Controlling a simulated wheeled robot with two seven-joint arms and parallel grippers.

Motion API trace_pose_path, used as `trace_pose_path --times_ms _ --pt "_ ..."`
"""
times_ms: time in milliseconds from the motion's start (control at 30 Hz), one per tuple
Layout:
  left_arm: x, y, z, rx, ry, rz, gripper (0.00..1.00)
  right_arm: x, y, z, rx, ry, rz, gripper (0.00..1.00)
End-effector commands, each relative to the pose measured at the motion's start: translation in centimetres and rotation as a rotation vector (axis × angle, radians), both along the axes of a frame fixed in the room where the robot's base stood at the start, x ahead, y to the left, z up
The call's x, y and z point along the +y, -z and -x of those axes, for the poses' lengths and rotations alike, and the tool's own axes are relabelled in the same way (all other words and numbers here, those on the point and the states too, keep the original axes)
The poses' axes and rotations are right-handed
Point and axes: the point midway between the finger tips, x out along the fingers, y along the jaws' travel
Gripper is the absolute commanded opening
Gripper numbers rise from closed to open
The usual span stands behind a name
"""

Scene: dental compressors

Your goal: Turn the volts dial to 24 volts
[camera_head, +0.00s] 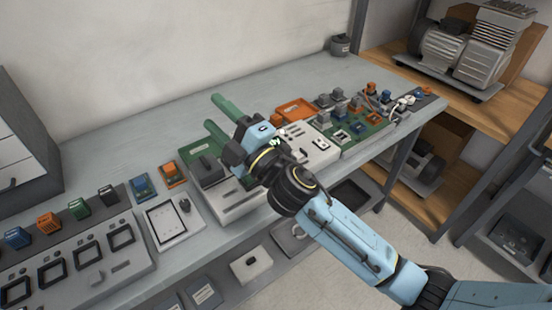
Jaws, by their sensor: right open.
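My right gripper (212,112) has two green fingers that stand apart, open and empty. It hangs over the middle of the workbench (120,150), pointing to the back left. Below and around it are a green unit with a dark top (204,170) and a light grey panel box (312,148) with small dark parts on its face. My right wrist and forearm cover part of these units. I cannot make out a dial marked in volts or its setting; it may be hidden or too small to read. My left gripper is out of view.
An orange tray (295,110) and a green board with several small blocks (352,130) are to the right. A pad-like device (166,221) and several square sockets are to the left. A compressor (470,45) stands on a wooden shelf.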

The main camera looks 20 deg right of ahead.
Motion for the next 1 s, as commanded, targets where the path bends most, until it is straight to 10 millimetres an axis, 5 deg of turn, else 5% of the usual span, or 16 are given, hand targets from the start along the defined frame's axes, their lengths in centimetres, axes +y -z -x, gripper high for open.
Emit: trace_pose_path --times_ms 67,167,267,367,467,600,800,1000 --pt "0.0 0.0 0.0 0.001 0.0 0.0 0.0 3.8 -2.3 0.4 -0.209 -0.135 0.17 0.5" --pt "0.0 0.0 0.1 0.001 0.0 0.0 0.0 8.2 -2.9 1.8 -0.459 -0.323 0.412 0.5" --pt "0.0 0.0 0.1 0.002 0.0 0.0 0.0 10.9 -1.3 3.0 -0.677 -0.519 0.679 0.5" --pt "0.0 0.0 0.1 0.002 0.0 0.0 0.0 11.3 1.7 3.4 -0.846 -0.724 0.966 0.5" --pt "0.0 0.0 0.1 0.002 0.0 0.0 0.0 9.0 5.0 2.3 -0.951 -0.937 1.27 0.5" --pt "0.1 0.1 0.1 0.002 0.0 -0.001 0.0 2.1 7.7 -0.6 -0.952 -1.232 1.677 0.5" --pt "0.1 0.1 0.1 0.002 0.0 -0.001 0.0 -8.0 6.4 -4.0 -0.757 -1.532 2.053 0.5" --pt "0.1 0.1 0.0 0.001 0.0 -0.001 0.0 -12.2 5.1 -4.7 -0.624 -1.644 2.17 0.5"
